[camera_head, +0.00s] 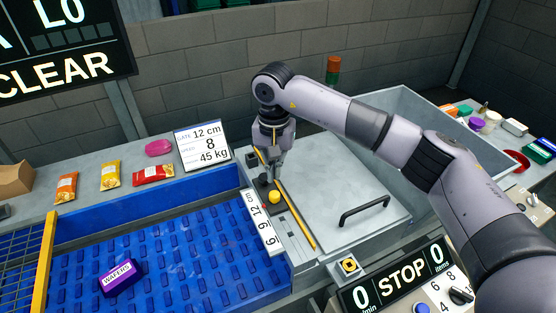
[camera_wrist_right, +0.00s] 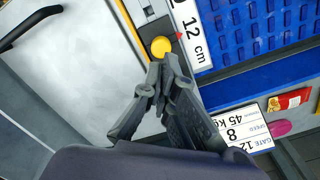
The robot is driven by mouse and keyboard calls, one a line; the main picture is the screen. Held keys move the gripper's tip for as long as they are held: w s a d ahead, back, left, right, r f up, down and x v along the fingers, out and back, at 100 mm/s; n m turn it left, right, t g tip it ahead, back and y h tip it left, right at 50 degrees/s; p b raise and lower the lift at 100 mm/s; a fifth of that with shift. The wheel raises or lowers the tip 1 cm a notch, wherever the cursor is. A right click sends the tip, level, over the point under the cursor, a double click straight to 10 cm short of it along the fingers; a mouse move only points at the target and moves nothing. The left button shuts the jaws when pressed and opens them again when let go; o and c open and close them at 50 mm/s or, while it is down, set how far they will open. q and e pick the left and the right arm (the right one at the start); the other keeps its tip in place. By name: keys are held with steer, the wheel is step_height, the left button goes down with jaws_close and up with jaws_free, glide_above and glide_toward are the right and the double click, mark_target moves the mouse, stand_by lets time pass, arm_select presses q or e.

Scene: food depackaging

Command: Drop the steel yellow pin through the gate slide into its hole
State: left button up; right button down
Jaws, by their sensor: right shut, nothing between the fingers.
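The yellow pin's round knob (camera_head: 274,197) stands on the dark gate slide (camera_head: 265,186), beside the white scale marked 6, 9, 12. The knob also shows in the right wrist view (camera_wrist_right: 161,47), just beyond the fingertips. Its shaft and the hole are hidden. My right gripper (camera_head: 274,178) points down just behind the knob. In the right wrist view its fingertips (camera_wrist_right: 163,72) are together and empty, close to the knob; I cannot tell whether they touch it. My left gripper is not in view.
A grey lid with a black handle (camera_head: 364,211) lies right of the slide. The blue belt (camera_head: 170,255) carries a purple wafers pack (camera_head: 122,278). A sign (camera_head: 202,146) reads gate 12 cm. Snack packs lie on the back ledge, and a large grey bin (camera_head: 405,100) stands behind.

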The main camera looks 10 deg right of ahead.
mark_target(275, 195)
steer(key=shift+a+f, duration=0.15)
steer(key=shift+f, duration=0.65)
step_height(275, 195, down, 3)
steer(key=shift+r+b, duration=0.1)
steer(key=shift+b, duration=0.5)
steer(key=shift+f, duration=0.65)
steer(key=shift+s+f+b, duration=0.15)
steer(key=shift+f+b, duration=0.55)
steer(key=shift+b, duration=0.2)
